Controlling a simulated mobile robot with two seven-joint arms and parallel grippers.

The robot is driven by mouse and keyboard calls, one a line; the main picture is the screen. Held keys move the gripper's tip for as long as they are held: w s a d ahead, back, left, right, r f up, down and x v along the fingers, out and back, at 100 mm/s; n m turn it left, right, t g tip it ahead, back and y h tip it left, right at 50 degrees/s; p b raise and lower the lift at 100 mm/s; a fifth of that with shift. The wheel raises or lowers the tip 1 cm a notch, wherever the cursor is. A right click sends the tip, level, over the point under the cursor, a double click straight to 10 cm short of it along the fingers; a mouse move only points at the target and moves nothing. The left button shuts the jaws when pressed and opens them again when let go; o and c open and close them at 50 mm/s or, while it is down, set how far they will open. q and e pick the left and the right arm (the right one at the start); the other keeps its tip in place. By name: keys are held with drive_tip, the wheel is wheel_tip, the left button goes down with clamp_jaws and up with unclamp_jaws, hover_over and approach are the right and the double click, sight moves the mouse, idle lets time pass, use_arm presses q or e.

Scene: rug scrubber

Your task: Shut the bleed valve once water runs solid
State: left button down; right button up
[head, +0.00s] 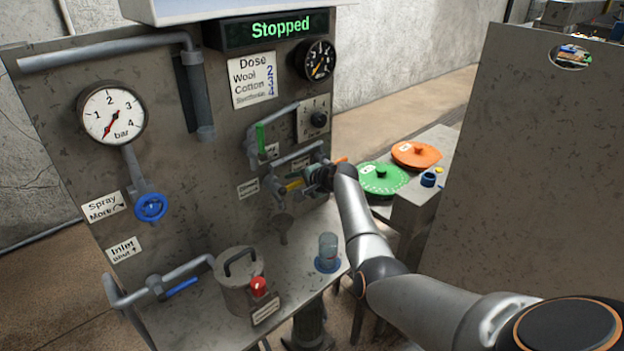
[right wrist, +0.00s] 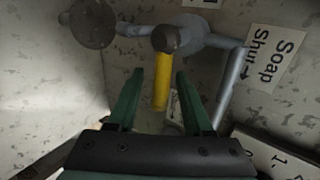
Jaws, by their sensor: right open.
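My right gripper (head: 312,177) is at the valve pipes on the grey panel. In the right wrist view its two green fingers (right wrist: 160,72) are open. A yellow valve lever (right wrist: 161,82) hangs between and beyond them, apart from both; it also shows in the head view (head: 293,185). A label (right wrist: 268,58) reading "Soap Shut" is beside this pipe. No label I can read says bleed, so I cannot tell which valve that is. A clear vessel with a blue base (head: 328,250) stands on the shelf; running water is not discernible. My left gripper is out of view.
A green lever (head: 261,138) sits above the yellow one. The gauge (head: 112,114), blue spray knob (head: 151,207), blue inlet lever (head: 182,287) and lidded pot (head: 239,285) are left. A "Stopped" display (head: 280,27) is above. A tall grey panel (head: 535,170) stands right.

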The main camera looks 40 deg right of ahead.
drive_tip(key=p+v, duration=0.1)
drive_tip(key=v, duration=0.9)
drive_tip(key=shift+s, duration=0.3)
drive_tip(key=shift+r+p, duration=0.15)
drive_tip(key=shift+p, duration=0.15)
drive_tip(key=p+v, duration=0.3)
drive_tip(key=v, duration=0.6)
